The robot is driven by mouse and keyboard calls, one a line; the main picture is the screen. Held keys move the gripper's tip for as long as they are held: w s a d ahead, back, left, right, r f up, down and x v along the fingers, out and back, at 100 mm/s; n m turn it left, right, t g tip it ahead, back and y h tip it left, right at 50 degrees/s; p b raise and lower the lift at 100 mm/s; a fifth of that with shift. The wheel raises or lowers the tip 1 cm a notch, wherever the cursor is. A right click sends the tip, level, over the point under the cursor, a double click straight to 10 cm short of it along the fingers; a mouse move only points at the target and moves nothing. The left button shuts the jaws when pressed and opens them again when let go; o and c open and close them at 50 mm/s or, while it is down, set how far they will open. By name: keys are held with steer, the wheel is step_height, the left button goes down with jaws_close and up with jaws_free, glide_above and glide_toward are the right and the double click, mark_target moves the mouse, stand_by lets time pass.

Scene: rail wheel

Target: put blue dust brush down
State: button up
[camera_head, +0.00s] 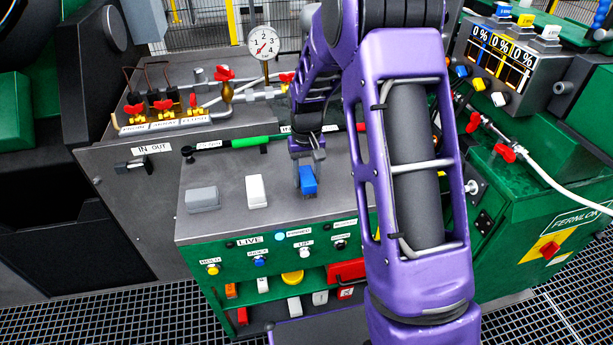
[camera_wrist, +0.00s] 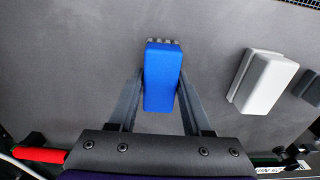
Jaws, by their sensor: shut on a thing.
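The blue dust brush (camera_head: 308,181) is at the grey bench top (camera_head: 275,212), right of the white block, in the head view. In the wrist view the blue brush (camera_wrist: 162,82) sits between the two fingers, with a strip of grey bristles showing at its far end. My gripper (camera_wrist: 162,90) is shut on the brush, one finger along each side. In the head view my gripper (camera_head: 306,172) reaches down to the bench from behind. Whether the brush touches the bench top or hangs just above it, I cannot tell.
A white block (camera_head: 256,191) and a grey block (camera_head: 202,199) stand left of the brush. A green-handled tool (camera_head: 250,142) lies behind them. Red-handled valves and a gauge (camera_head: 263,43) rise at the back. Bare bench lies around the brush.

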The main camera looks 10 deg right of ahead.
mark_target(310, 174)
steer(key=o, duration=1.2)
steer(key=shift+f, duration=0.1)
steer(key=r, duration=0.5)
steer(key=r+p, duration=0.1)
steer(key=r, duration=0.5)
steer(key=r+p, duration=0.1)
steer(key=r, duration=0.5)
steer(key=shift+s+d+r, duration=0.2)
steer(key=shift+d, duration=0.2)
steer(key=shift+w, duration=0.1)
